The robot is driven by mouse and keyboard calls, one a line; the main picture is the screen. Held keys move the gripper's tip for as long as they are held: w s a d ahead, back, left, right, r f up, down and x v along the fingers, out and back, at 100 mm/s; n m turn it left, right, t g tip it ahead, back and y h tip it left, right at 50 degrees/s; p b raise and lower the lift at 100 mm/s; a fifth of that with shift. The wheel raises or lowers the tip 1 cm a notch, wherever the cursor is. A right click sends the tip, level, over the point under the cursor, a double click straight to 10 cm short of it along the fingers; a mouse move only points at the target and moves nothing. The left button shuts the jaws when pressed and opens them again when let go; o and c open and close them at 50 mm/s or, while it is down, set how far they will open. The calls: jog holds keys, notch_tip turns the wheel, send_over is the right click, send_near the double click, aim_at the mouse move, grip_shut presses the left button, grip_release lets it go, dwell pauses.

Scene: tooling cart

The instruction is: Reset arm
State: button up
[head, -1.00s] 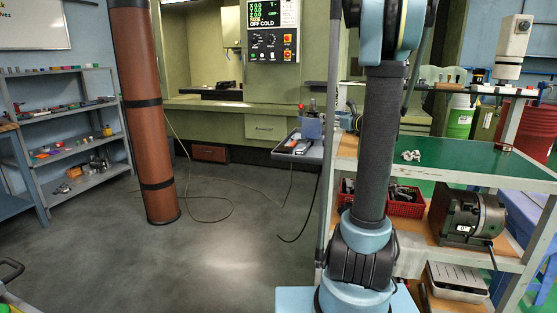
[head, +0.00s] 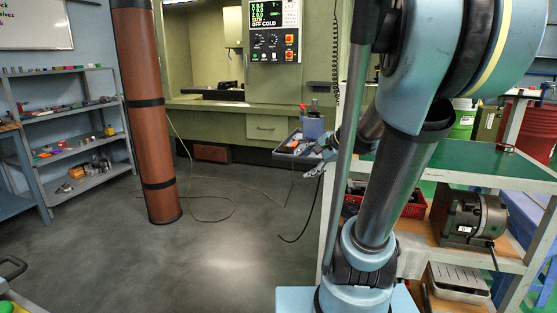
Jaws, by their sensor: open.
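My arm rises from its blue base at the lower right, and its large upper joint fills the top right of the head view. My gripper (head: 314,162) shows beyond the arm's column, near the left end of the cart's green top and beside the small grey tray. It points left and slightly down, with its fingers apart. I see nothing held between them, though it is small and partly hidden. The tooling cart (head: 480,158) has a green top, and my arm covers much of its left part.
A grey tray (head: 290,148) with a blue holder (head: 312,126) is close to my gripper. A green machine (head: 220,120) stands behind. A grey motor-like device (head: 470,217) and a red basket (head: 415,207) sit on the cart's lower shelf. The floor at left is open.

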jog(key=s+d+f+n+g+h, duration=0.2)
jog(key=s+f+n, duration=0.4)
jog(key=s, duration=0.5)
jog(key=s+d+f+n+g+h, duration=0.2)
jog(key=s+d+f+n+h, duration=0.2)
jog(key=s, duration=0.7)
notch_tip(320, 180, down, 3)
jog(key=d+n, duration=0.2)
jog(key=shift+r+n+g+h, duration=0.2)
jog(key=shift+n+g+h, duration=0.1)
jog(key=shift+g, duration=0.1)
jog(key=shift+w, duration=0.1)
jog(key=shift+w+f, duration=0.2)
jog(key=shift+w, duration=0.2)
jog(key=shift+c, duration=0.6)
